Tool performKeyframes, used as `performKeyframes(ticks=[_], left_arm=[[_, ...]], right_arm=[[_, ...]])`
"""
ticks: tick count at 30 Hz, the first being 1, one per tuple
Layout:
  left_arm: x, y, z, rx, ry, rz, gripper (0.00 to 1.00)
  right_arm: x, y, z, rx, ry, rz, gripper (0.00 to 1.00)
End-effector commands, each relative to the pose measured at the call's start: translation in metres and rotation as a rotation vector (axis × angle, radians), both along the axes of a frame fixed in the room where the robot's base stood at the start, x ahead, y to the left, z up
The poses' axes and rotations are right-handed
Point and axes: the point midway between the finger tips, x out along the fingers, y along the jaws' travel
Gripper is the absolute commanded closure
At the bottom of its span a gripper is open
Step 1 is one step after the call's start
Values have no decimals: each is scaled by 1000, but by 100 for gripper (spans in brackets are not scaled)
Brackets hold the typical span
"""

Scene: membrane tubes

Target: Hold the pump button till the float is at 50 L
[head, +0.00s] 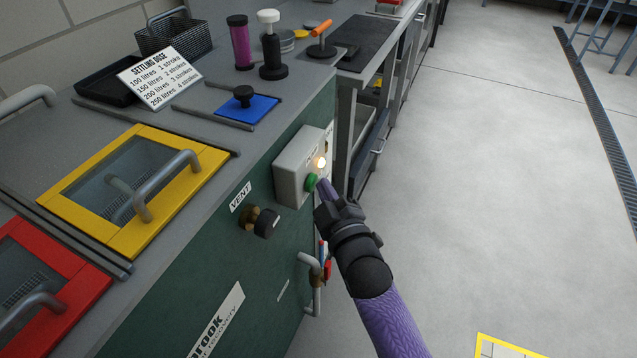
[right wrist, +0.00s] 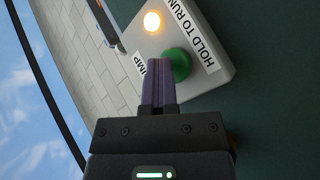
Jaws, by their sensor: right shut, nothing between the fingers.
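The grey pump box (head: 296,172) is on the side of the green cabinet. Its green button (head: 311,181) is on the outer face, with a glowing lamp (head: 321,162) above it. My right gripper (head: 323,186) is shut and empty, its purple fingertips at the button. In the right wrist view the green button (right wrist: 178,65) shows beside the fingertips (right wrist: 158,68), beside the words HOLD TO RUN; the lamp (right wrist: 152,21) is lit. I cannot tell whether the fingers touch or press the button. My left gripper is not in view.
A black vent knob (head: 266,223) and a bent grey pipe (head: 314,280) are on the cabinet near my right arm. Yellow (head: 75,205) and red (head: 80,290) framed hatches and a dose sign (head: 160,77) are on top.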

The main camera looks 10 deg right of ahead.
Motion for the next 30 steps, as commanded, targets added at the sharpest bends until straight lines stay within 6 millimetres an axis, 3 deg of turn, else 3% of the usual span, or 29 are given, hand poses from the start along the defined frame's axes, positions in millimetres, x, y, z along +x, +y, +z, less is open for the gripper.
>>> performKeyframes(ticks=[12, 30], left_arm=[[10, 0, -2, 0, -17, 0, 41], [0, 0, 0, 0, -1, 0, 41]], right_arm=[[0, 0, 0, 0, -1, 1, 100], [0, 0, 0, 0, -1, 1, 100]])
